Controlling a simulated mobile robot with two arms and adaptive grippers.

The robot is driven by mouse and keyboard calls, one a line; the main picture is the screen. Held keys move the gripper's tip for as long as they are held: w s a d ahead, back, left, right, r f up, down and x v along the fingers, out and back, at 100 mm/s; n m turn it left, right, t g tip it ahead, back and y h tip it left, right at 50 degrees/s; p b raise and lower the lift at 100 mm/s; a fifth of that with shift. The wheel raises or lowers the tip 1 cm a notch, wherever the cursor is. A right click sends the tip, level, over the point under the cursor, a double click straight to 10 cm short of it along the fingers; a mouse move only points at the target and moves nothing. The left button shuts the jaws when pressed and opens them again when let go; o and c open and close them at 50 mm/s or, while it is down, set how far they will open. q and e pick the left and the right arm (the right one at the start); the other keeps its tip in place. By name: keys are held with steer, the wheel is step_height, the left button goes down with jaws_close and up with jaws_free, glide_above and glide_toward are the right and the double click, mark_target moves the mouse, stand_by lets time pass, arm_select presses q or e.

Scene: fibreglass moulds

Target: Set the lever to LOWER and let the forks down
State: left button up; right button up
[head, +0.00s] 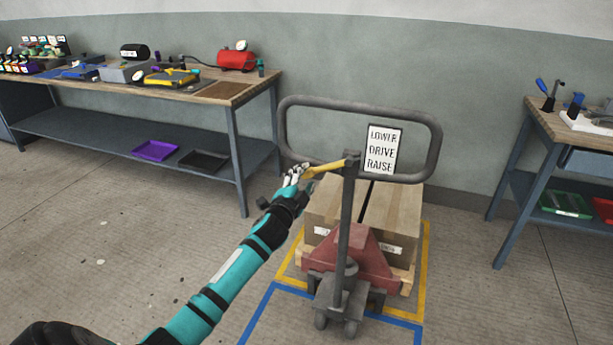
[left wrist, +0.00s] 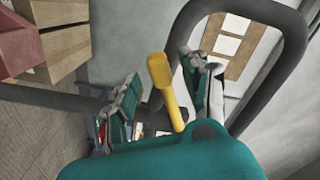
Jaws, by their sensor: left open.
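The pallet truck has a grey loop handle (head: 434,140), a post and a red body (head: 350,252). Its yellow lever (head: 331,167) sticks out left from the top of the post, its free end slightly lower. A white sign (head: 382,150) reads LOWER, DRIVE, RAISE from top to bottom; which setting the lever is at I cannot tell. My left gripper (head: 294,175) is open at the lever's free end. In the left wrist view the lever (left wrist: 166,90) lies between the spread fingers, with no clear contact. The forks are hidden under the load. My right gripper is out of view.
Cardboard boxes (head: 396,210) sit on a wooden pallet on the truck, inside a yellow floor outline (head: 426,262). A blue outline (head: 262,310) lies in front. A workbench (head: 232,92) with tools stands left, another (head: 540,118) right.

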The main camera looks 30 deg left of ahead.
arm_select(q)
steer(key=shift+x, duration=0.95)
jaws_close()
